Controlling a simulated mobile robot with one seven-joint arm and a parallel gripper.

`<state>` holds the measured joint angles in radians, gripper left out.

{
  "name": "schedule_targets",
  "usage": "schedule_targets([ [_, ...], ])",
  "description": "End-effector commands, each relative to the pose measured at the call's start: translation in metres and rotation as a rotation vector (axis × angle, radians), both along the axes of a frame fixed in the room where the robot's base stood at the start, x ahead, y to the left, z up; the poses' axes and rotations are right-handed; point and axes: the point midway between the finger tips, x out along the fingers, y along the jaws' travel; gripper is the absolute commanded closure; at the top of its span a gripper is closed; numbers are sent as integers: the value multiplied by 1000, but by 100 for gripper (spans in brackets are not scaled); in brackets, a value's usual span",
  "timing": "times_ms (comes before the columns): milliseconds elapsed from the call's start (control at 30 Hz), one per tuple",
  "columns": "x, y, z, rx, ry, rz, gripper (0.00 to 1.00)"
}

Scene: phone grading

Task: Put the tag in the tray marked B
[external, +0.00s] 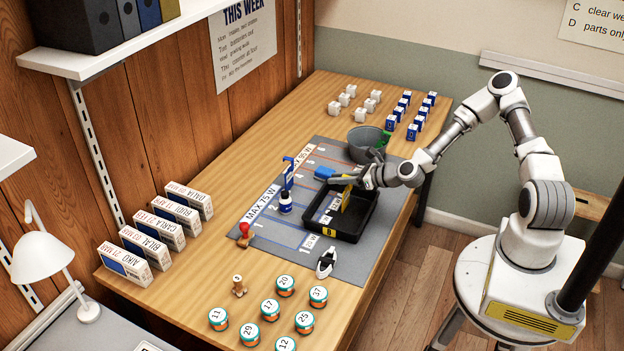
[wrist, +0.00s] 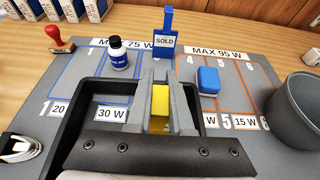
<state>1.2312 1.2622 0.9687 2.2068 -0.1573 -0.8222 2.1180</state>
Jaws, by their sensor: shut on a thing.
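My gripper (external: 344,182) is over the black tray (external: 327,239), pointing down. It is shut on a flat yellow tag (external: 346,197), which stands upright between the fingers. In the wrist view the fingers (wrist: 160,112) pinch the yellow tag (wrist: 160,100) from both sides. The tag is over the tray's inside; I cannot tell whether its lower edge touches the tray floor. The tray's rim (wrist: 98,80) also shows in the wrist view.
The tray stands on a grey mat (external: 318,150) with numbered lines. A red-handled stamp (external: 244,232) and several numbered jars (external: 270,309) stand leftward and nearer.

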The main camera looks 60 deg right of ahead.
Motion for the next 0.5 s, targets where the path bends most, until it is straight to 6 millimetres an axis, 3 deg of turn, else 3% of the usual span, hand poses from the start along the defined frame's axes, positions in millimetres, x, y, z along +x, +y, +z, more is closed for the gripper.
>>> schedule_targets([
  [267, 0, 0, -4, 1, 0, 0, 100],
  [300, 0, 0, -3, 0, 0, 0, 77],
  [433, 0, 0, -2, 0, 0, 0, 54],
  [500, 0, 0, -2, 0, 0, 0, 51],
])
